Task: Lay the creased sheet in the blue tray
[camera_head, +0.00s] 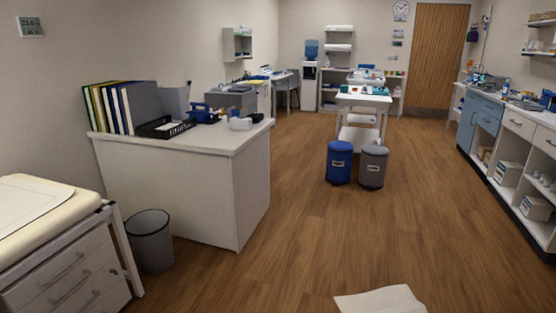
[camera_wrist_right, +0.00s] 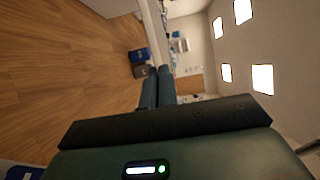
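A pale sheet with a faint fold line (camera_head: 382,301) lies low at the bottom edge of the head view, apparently on the wooden floor; its lower part is cut off. I cannot make out a blue tray for certain in either view. My right gripper (camera_wrist_right: 158,70) shows in the right wrist view, with its two dark fingers close together and nothing seen between them. It is far from the furniture and points across the room. My left gripper is in neither view.
A white desk (camera_head: 190,146) with binders and a black wire tray (camera_head: 165,128) stands left, beside a grey bin (camera_head: 151,243). A blue bin (camera_head: 339,162) and a grey bin (camera_head: 373,167) stand before a white cart (camera_head: 364,99). A counter (camera_head: 520,125) lines the right. The middle floor is clear.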

